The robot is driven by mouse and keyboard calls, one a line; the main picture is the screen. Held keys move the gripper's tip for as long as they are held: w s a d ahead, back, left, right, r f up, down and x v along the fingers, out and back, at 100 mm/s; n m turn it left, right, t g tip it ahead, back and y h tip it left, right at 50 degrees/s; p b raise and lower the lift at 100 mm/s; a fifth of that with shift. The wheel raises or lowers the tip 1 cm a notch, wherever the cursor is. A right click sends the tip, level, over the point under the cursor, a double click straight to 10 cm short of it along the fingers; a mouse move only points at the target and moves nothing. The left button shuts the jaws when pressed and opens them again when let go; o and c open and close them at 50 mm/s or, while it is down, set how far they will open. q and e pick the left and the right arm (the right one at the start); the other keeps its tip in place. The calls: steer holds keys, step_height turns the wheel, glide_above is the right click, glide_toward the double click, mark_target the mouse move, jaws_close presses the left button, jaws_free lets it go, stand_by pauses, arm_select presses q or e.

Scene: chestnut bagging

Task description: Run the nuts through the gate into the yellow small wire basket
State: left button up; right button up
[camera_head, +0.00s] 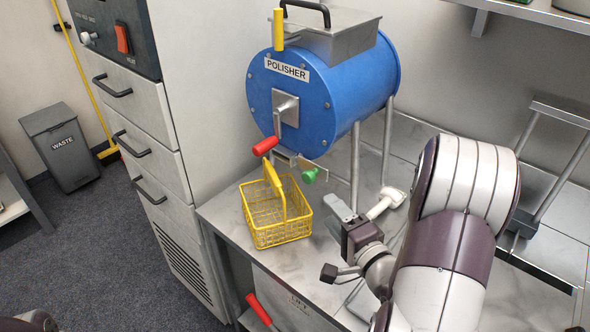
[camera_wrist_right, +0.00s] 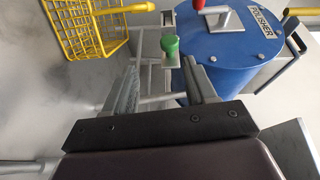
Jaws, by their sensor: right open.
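The blue polisher drum (camera_head: 325,85) stands on legs on the metal bench, with a red-handled crank (camera_head: 265,146) on its front. Below its front is a small metal gate plate (camera_head: 316,168) with a green knob (camera_head: 309,176). The yellow small wire basket (camera_head: 280,236) sits on the bench under the front of the drum, its handle upright; it looks empty. My right gripper (camera_head: 345,212) is open and empty, right of the basket. In the right wrist view the green knob (camera_wrist_right: 170,45) shows just beyond the open fingers (camera_wrist_right: 163,74), apart from them. No nuts are visible.
A grey metal rack (camera_head: 545,170) stands at the right of the bench. A drawer cabinet (camera_head: 150,130) is at left, and a waste bin (camera_head: 62,147) stands on the floor. The bench front right of the basket is mostly clear.

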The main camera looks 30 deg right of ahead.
mark_target(311, 182)
steer(key=shift+m, duration=0.5)
steer(key=w, duration=0.6)
steer(key=w+r+p, duration=0.1)
steer(key=w, duration=0.3)
steer(key=shift+w+d+r, duration=0.1)
steer(key=shift+w, duration=0.45)
arm_select(q)
steer(key=shift+s+d+r, duration=0.1)
steer(key=shift+s+r, duration=0.4)
steer(key=shift+r, duration=0.25)
arm_select(e)
steer(key=shift+w, duration=0.3)
